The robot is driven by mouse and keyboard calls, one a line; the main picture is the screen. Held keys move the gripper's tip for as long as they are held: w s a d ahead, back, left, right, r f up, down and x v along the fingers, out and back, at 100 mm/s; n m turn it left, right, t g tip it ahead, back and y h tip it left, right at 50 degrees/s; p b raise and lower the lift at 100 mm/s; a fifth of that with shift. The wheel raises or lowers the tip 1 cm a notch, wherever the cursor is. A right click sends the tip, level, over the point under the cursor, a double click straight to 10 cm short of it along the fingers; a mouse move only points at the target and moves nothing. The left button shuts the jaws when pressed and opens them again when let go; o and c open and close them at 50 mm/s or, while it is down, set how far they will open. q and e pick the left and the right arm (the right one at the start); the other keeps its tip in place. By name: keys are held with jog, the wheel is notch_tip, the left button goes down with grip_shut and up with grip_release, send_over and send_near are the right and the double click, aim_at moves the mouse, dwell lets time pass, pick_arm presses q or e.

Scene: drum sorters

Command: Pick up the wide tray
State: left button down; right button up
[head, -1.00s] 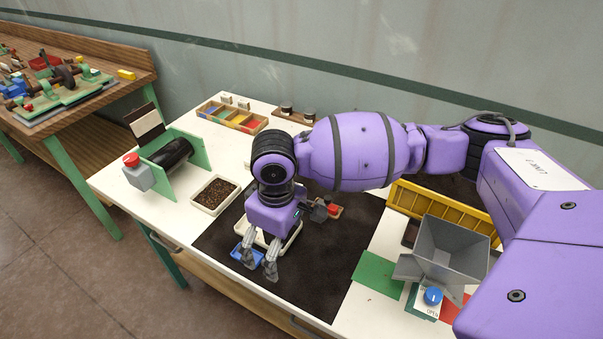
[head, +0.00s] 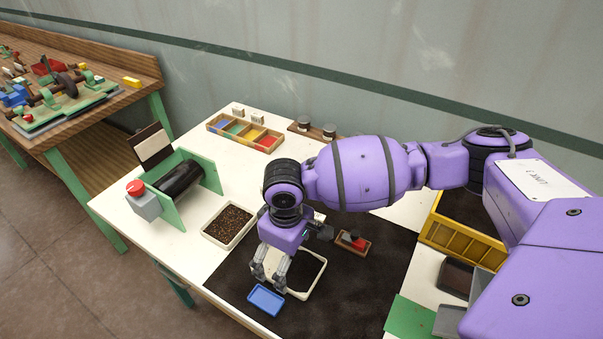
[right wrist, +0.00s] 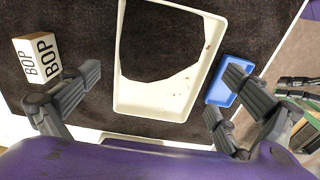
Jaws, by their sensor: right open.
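The right wrist view shows the tray (right wrist: 180,97) between the spread fingers of my right gripper (right wrist: 152,96). The gripper is open and empty, with one finger to each side of the tray; contact cannot be told. A small blue tray (head: 265,300) lies just in front of the white one, and in the right wrist view (right wrist: 222,90) one finger partly covers it. My left gripper is not in view.
A granule-filled white tray (head: 229,224) and a green-framed drum (head: 182,180) stand to the left. A compartment box (head: 245,134) is at the back. A BOP-marked box (right wrist: 37,60) shows beside one finger.

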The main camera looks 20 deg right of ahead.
jog(key=shift+f, duration=0.5)
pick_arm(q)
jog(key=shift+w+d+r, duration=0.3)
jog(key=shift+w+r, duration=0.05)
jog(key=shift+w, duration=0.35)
